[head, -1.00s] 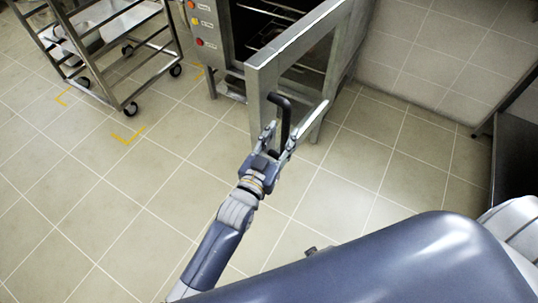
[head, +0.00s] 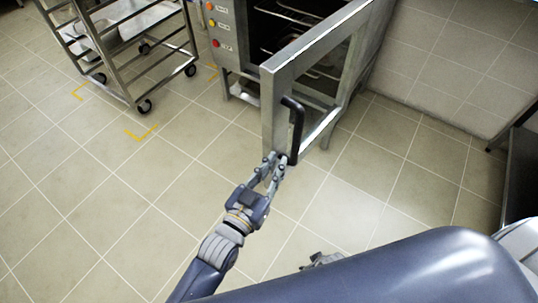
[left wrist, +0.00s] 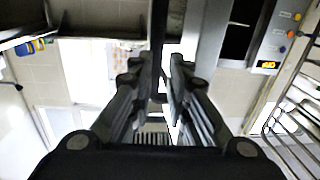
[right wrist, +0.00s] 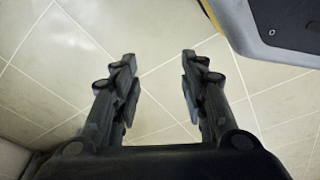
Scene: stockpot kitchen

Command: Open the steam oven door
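The steam oven door (head: 275,112) is a steel frame around glass and stands swung partly open. Its black bar handle (head: 297,128) is on the near face. My left gripper (head: 278,158) is at the handle's lower end; one fingertip overlaps it in the head view. In the left wrist view, the fingers (left wrist: 158,75) are partly apart, with a dark bar between or just beyond them. I cannot tell whether they touch the handle. My right gripper (right wrist: 158,75) is open and empty over the tiled floor.
The steam oven (head: 228,45) has coloured buttons on its front panel, and its dark inside with racks shows past the door. A wheeled rack trolley (head: 140,85) stands to the left. A dark steel table (head: 522,170) is at the right edge. The tiled floor between is clear.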

